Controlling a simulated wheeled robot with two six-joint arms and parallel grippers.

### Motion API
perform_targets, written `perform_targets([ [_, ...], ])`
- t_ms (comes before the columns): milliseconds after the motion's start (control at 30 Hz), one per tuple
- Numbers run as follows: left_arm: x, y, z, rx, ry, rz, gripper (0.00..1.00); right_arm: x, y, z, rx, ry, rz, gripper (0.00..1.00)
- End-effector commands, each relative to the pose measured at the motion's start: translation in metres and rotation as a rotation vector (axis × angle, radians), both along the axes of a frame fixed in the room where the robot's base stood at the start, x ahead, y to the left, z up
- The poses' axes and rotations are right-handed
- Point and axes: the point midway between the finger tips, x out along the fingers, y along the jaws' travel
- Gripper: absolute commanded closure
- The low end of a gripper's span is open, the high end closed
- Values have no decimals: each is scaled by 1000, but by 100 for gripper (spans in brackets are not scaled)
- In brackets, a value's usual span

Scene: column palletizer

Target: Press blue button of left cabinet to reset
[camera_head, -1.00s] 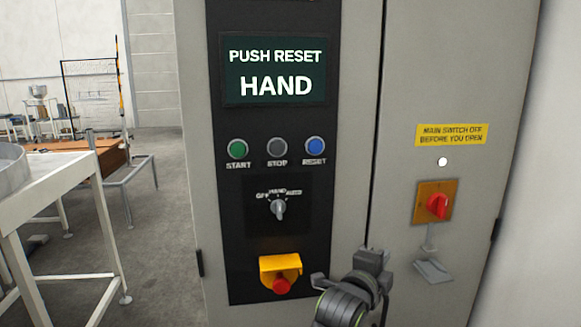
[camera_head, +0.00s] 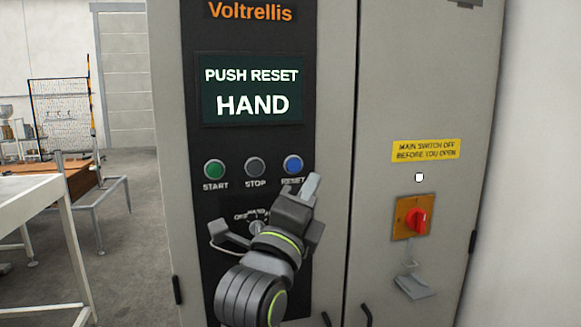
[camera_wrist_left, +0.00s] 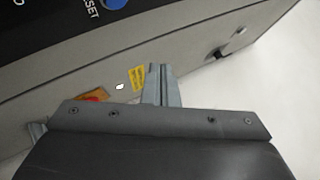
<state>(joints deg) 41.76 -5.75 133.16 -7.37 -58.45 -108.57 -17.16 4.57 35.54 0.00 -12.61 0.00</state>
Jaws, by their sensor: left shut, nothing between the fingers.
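The blue RESET button (camera_head: 293,164) is at the right end of a row of three on the black panel of the grey cabinet (camera_head: 330,120). The green START button (camera_head: 214,169) and the grey STOP button (camera_head: 256,167) are to its left. The screen (camera_head: 252,90) reads PUSH RESET, HAND. My left gripper (camera_head: 312,184) is shut and empty, its tips just below and right of the blue button, apart from it in the picture. In the left wrist view the blue button (camera_wrist_left: 115,3) is cut by the top edge, and the shut fingers (camera_wrist_left: 158,84) point toward the cabinet. My right gripper is not seen.
The selector switch (camera_head: 257,226) is partly behind my left gripper. A red main switch (camera_head: 417,221) on a yellow plate and a yellow warning label (camera_head: 426,150) are on the right door. A white table (camera_head: 30,200) stands at the left.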

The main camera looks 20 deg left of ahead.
Motion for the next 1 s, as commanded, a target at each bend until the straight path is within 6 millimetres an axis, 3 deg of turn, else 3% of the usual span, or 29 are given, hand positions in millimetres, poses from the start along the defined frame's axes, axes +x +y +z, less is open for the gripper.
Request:
perform_targets([
  [267,7,4,0,2,4,2,100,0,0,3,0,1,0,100],
  [733,58,39,0,3,4,2,100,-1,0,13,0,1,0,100],
  [1000,72,49,0,-1,1,-1,100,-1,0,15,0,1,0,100],
])
